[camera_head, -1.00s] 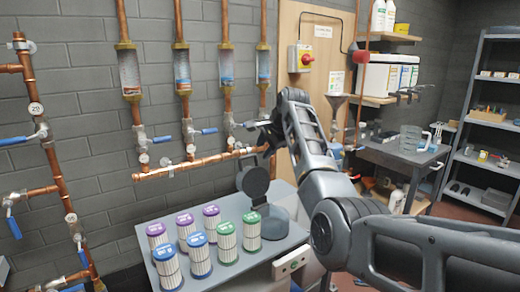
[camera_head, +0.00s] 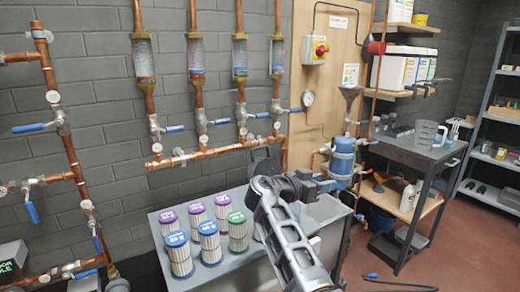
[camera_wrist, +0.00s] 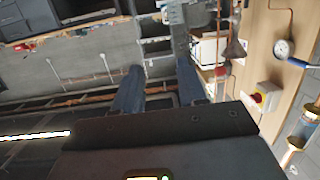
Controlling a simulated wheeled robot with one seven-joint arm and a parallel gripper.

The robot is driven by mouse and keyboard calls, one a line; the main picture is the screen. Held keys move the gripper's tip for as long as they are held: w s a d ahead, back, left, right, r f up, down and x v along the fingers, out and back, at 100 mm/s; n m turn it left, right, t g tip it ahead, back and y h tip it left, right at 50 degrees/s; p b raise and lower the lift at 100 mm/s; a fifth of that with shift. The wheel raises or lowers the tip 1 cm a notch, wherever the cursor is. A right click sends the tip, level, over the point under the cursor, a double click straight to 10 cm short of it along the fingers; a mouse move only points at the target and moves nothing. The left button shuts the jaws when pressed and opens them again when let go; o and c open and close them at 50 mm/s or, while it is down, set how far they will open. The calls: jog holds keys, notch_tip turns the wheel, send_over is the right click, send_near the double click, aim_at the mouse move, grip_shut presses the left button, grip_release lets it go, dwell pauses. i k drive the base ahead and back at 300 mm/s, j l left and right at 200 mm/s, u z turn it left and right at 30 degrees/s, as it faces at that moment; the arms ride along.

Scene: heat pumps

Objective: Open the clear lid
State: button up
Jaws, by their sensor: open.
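I cannot make out a clear lid for certain. A dark grey round lid (camera_head: 262,163) shows only in part behind my arm, above the grey counter; the round base below it is hidden now. My gripper shows in the head view (camera_head: 318,186), turned to the right above the counter's right end. In the wrist view my gripper (camera_wrist: 160,76) has its two dark fingers apart with nothing between them. The wrist picture is tilted and shows the wall board and shelves beyond the fingers.
Several white filter cartridges with purple, blue and green tops, one being a green one (camera_head: 238,232), stand on the counter (camera_head: 160,232). Copper pipes (camera_head: 190,158) run along the wall behind. A blue canister (camera_head: 343,160) and a dark side table (camera_head: 415,150) are to the right.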

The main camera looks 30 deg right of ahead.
aim_at(268, 167)
jog(key=i+j+u, duration=0.15)
jog(key=u, duration=0.25)
jog(key=i+j+u, duration=0.15)
jog(key=u, duration=0.25)
jog(key=i+z, duration=0.3)
jog(key=i, duration=0.15)
jog(key=i+z, duration=0.1)
jog(key=z, duration=0.15)
jog(key=i+j+z, duration=0.1)
jog(key=z, duration=0.15)
jog(key=i+l, duration=0.15)
jog(key=l, duration=0.4)
jog(key=z, duration=0.05)
